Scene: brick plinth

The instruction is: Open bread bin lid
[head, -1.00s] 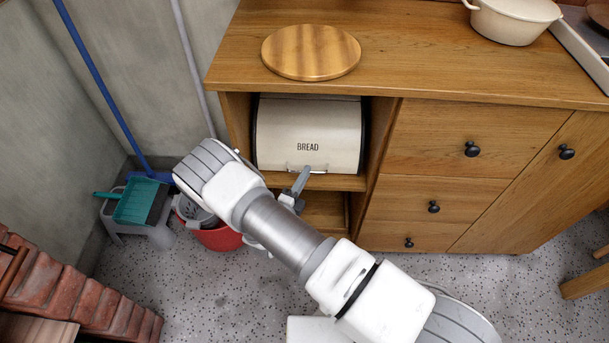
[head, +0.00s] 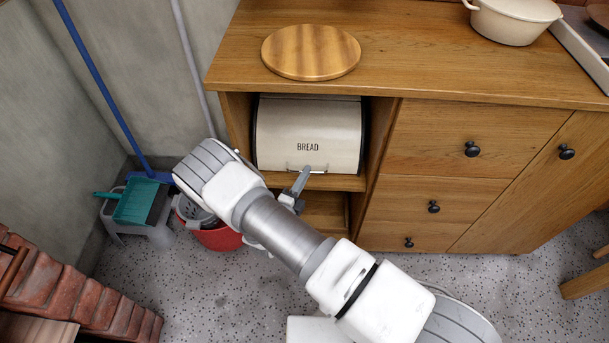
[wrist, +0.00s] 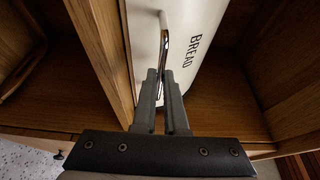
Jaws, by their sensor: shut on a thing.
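The cream bread bin (head: 306,127), marked BREAD, sits in the upper open shelf of the wooden cabinet. Its curved front lid is down. A thin metal handle (wrist: 165,50) runs along the lid's lower edge. My gripper (head: 303,180) is at the handle, reaching in from the front. In the wrist view, the two grey fingers of my gripper (wrist: 164,75) are close together, shut on the handle. The part of the handle between the fingertips is hidden. The bin also shows in the wrist view (wrist: 215,15), turned on its side.
The cabinet (head: 470,130) has drawers to the right of the shelf. A round wooden board (head: 311,52) and a cream pot (head: 513,20) stand on top. A red bucket (head: 222,238) and a stool (head: 158,234) with a teal dustpan (head: 138,203) stand left on the floor.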

